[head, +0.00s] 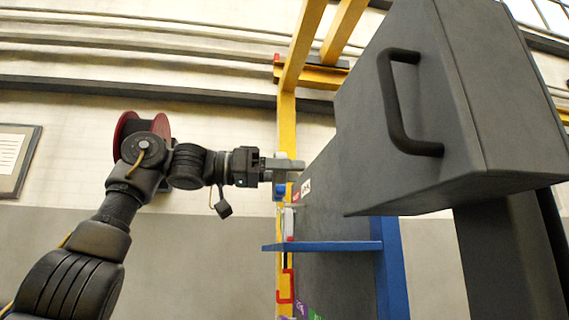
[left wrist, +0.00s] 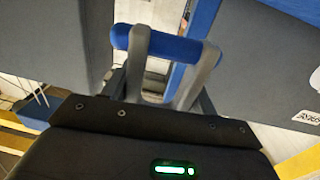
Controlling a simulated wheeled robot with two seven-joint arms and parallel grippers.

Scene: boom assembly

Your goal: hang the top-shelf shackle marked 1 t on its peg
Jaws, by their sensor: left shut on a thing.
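My left gripper (head: 290,164) reaches in from the left at the edge of the dark grey panel. It also shows in the left wrist view (left wrist: 168,60), where its two grey fingers are shut on the shackle. The shackle (left wrist: 170,43) shows there as a thick blue bar across the fingertips; the rest of it is hidden. In the head view a small blue piece (head: 279,192) is just below the fingers; I cannot tell whether it is part of the shackle. No 1 t mark can be read on it. I cannot make out its peg. My right gripper is not in view.
A blue shelf (head: 325,246) juts from the dark panel (head: 335,215) below the gripper. A label (head: 305,187) is on the panel, unreadable. A big grey box with a handle (head: 405,105) overhangs at right. A yellow post (head: 287,125) stands behind. Open room lies left of the panel.

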